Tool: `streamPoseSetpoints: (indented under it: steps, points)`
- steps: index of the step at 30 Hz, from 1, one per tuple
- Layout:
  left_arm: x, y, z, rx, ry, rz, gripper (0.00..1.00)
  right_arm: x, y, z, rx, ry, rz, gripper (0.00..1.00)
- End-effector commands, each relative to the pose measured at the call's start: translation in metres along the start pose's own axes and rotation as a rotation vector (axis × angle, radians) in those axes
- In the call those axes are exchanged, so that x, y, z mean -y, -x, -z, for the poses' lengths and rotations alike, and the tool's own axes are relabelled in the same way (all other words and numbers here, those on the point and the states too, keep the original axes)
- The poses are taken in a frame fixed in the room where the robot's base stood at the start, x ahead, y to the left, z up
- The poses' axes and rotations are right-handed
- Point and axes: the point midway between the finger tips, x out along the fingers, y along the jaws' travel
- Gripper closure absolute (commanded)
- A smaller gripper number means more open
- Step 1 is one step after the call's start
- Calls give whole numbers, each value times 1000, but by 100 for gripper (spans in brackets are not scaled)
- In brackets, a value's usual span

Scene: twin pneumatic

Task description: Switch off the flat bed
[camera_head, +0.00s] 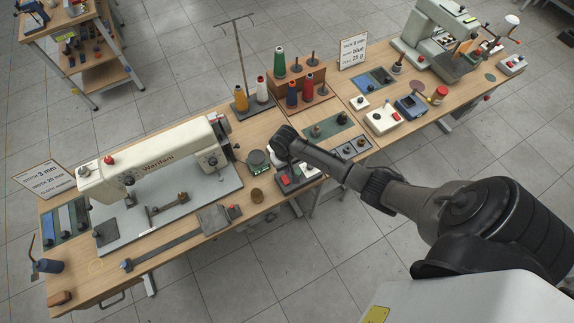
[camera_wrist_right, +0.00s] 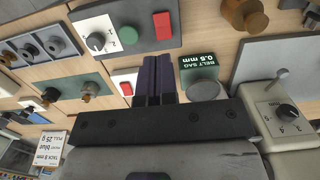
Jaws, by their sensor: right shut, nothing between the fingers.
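The flat bed sewing machine (camera_head: 150,160), white and marked Wardani, stands on a grey bed plate at the left of the bench. A dark control box (camera_wrist_right: 140,50) with a white dial plate (camera_wrist_right: 97,38) and a red rocker (camera_wrist_right: 162,25) lies near the bench's front edge. In the head view its red rocker (camera_head: 283,180) shows just below my right gripper (camera_head: 281,150), which partly covers the area. My right gripper's dark fingers are together and empty in the wrist view (camera_wrist_right: 157,80), above the bench beside the box. My left gripper is not in view.
A small white box with a red button (camera_wrist_right: 125,83) and a green belt sag gauge (camera_wrist_right: 198,68) flank my fingers. Thread spools (camera_head: 279,62) stand behind.

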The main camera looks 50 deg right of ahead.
Motion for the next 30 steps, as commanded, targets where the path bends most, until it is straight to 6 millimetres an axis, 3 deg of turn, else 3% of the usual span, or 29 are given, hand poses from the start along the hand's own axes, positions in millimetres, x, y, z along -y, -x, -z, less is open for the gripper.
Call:
streamPoseSetpoints:
  steps: [3,9,30]
  points:
    - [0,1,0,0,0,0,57,1,16,0,-2,0,2,100]
    - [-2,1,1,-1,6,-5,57,1,30,0,0,0,2,100]
    - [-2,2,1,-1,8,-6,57,1,34,0,0,0,2,100]
